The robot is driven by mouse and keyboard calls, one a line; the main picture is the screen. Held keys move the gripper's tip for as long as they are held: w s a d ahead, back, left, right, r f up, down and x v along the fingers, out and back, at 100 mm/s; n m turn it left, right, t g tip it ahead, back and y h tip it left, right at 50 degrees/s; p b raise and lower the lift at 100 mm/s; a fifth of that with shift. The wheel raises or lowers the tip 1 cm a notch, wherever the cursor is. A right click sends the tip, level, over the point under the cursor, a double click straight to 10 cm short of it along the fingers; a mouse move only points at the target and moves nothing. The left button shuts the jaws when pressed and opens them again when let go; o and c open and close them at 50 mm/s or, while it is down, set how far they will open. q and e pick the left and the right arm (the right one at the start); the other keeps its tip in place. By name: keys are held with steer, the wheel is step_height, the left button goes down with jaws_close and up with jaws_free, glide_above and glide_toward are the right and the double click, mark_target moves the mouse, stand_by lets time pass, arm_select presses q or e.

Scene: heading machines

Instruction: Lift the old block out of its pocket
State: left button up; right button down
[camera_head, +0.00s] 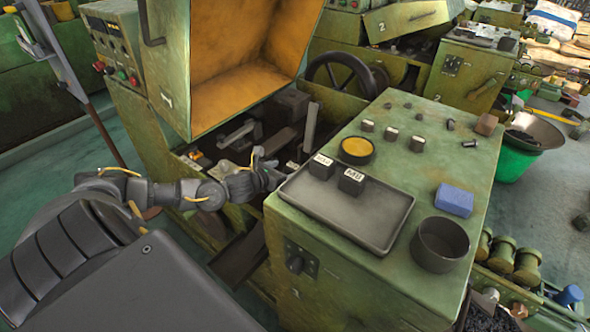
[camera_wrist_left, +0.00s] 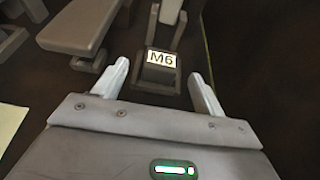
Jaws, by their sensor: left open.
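The old block is a dark block with a white "M6" label (camera_wrist_left: 160,72), seated in the machine's recess in the left wrist view. In the head view a small white label (camera_head: 293,165) shows there, just right of the gripper; the rest of the block is mostly hidden. My left gripper (camera_head: 268,172) reaches into the open machine. In the left wrist view its fingers (camera_wrist_left: 159,80) are open, one to each side of the block, with gaps between. Whether the fingertips are level with the block I cannot tell. My right gripper is not in view.
The raised orange-lined hood (camera_head: 245,65) stands behind the gripper. A grey tray (camera_head: 360,225) with two dark labelled blocks (camera_head: 351,181) lies on the green cabinet. A yellow-topped tin (camera_head: 357,150), a blue block (camera_head: 455,199) and a dark round bowl (camera_head: 440,245) stand around it.

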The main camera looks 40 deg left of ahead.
mark_target(294, 164)
arm_select(q)
steer(key=shift+w+f, duration=0.15)
steer(key=shift+w, duration=0.4)
steer(key=shift+w+d, duration=0.1)
steer(key=shift+w, duration=0.2)
steer(key=p+x, duration=0.1)
steer(key=x, duration=0.2)
steer(key=shift+w, duration=0.35)
steer(key=shift+w+f, duration=0.3)
steer(key=shift+w, duration=0.1)
steer(key=c, duration=1.4)
steer(key=shift+r, duration=0.1)
steer(key=shift+c, duration=0.5)
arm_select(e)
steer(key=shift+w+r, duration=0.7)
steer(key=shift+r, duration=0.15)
